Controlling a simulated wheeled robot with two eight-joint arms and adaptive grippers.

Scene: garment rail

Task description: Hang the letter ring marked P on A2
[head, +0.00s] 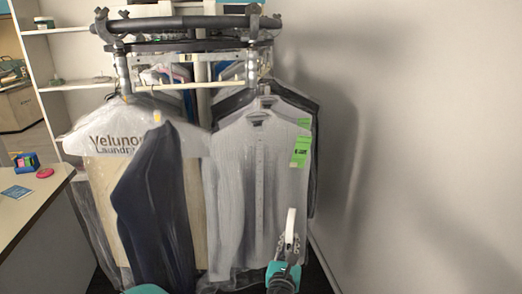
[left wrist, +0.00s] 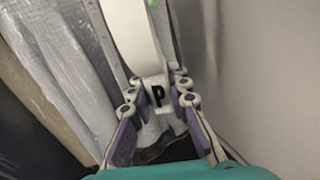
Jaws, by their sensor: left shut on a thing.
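The white letter ring (left wrist: 158,93) shows a black letter P in the left wrist view, on its tab between my fingers. Its band runs up and out of that view at the top. My left gripper (left wrist: 157,104) is shut on the tab. In the head view, the ring (head: 290,229) is seen nearly edge-on, upright above my left gripper (head: 287,254), in front of the grey garments at lower right. The garment rail (head: 185,24) stands at the top, well above the ring and apart from it. I cannot read any A2 mark. My right gripper is not in view.
Grey bagged garments (head: 250,180) hang on the right, one with a green tag (head: 300,152). A dark garment (head: 155,200) and a printed laundry bag (head: 118,142) hang left. A desk (head: 30,205) stands at left. A bare wall (head: 430,130) bounds the right.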

